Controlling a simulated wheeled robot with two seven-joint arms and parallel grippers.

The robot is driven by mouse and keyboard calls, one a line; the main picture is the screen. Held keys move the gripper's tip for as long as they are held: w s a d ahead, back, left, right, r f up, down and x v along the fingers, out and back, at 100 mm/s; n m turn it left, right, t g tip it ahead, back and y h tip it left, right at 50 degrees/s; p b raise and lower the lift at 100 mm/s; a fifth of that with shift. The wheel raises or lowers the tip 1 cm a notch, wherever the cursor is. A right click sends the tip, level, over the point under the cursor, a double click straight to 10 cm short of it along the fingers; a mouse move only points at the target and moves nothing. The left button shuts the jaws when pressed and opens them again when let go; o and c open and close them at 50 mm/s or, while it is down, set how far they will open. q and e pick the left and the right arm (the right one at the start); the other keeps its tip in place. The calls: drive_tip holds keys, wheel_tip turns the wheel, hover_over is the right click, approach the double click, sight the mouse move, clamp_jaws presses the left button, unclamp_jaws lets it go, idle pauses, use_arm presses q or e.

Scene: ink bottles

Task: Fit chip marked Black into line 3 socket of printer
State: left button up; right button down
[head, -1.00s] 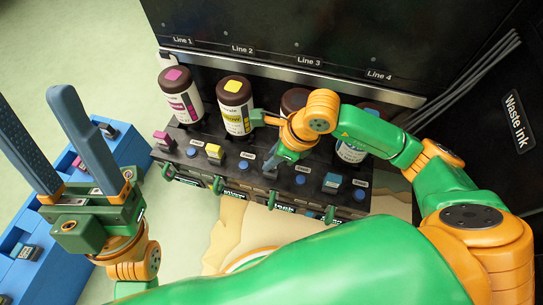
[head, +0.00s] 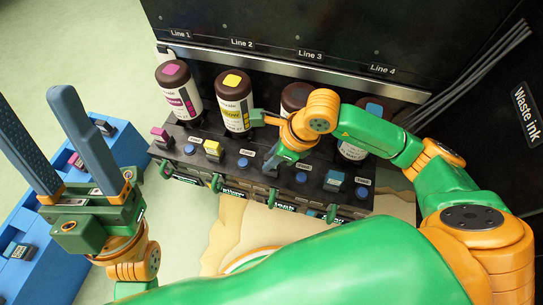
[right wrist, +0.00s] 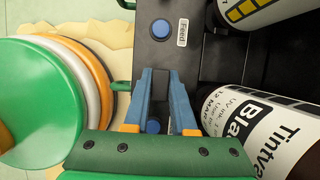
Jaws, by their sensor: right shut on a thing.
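The printer's black ledge (head: 232,165) runs below the labels Line 1 to Line 4. My right gripper (head: 272,168) is at the ledge in front of the line 3 bottle (head: 296,95). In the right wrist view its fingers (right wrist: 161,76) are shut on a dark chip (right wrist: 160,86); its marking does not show. The line 3 socket is hidden by the gripper, so I cannot tell whether the chip touches it. The bottle there reads "Bla" in the right wrist view (right wrist: 262,122). My left gripper (head: 32,95) is open and empty at the left, fingers up.
Magenta (head: 159,133), yellow (head: 213,148) and blue (head: 334,179) chips stand at lines 1, 2 and 4. Blue feed buttons (head: 301,178) and green levers line the ledge. A blue rack (head: 122,153) with chips lies at the left, behind my left gripper.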

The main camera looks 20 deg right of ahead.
drive_tip(key=shift+f, duration=0.15)
drive_tip(key=c, duration=0.7)
unclamp_jaws()
drive_tip(key=shift+o, duration=0.2)
wheel_tip(320, 180, up, 7)
drive_tip(key=p, duration=0.5)
